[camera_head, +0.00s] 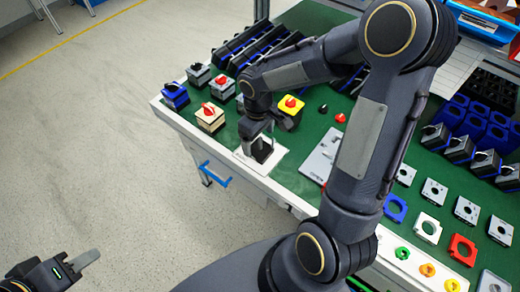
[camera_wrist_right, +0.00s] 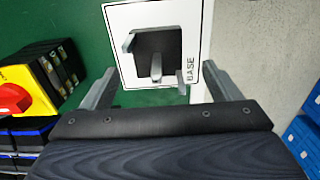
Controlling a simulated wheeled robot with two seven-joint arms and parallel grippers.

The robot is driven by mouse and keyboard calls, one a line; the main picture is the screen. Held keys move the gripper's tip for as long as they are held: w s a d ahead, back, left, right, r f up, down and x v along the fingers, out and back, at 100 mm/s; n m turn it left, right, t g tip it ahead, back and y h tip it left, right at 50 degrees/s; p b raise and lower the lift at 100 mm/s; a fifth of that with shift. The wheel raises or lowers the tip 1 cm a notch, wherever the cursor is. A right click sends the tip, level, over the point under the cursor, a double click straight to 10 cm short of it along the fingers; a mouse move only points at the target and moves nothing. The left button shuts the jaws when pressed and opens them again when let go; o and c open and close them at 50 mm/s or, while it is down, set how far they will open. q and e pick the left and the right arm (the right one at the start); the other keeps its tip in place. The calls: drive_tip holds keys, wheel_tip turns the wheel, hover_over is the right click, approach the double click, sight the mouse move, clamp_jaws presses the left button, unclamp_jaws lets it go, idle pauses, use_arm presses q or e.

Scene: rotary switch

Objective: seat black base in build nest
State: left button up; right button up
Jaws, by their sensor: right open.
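The black base (camera_wrist_right: 172,42) is a dark square block with a grey shaft in its middle. It lies between the grey corner guides of the white build nest plate (camera_wrist_right: 146,16), which is marked BASE. I cannot tell whether it sits fully flat. In the head view the base (camera_head: 262,151) shows on the nest plate (camera_head: 247,161) at the table's front edge, below my right gripper (camera_head: 257,137). In the wrist view the right gripper's fingers (camera_wrist_right: 160,88) are wide apart with nothing between them. My left gripper (camera_head: 75,266) is at the bottom left, away from the table; its jaw opening is unclear.
A yellow block with a red knob (camera_head: 288,106) stands just behind the nest. A beige block with a red knob (camera_head: 210,117) stands to its left. A grey plate (camera_head: 321,157) lies to the right. My right arm hides part of the green table.

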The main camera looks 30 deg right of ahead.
sight(260, 149)
drive_tip(key=f, duration=0.3)
drive_tip(key=shift+s+d+f, duration=0.1)
drive_tip(key=shift+d+f, duration=0.1)
drive_tip(key=shift+f, duration=0.2)
drive_tip(key=c, duration=1.1)
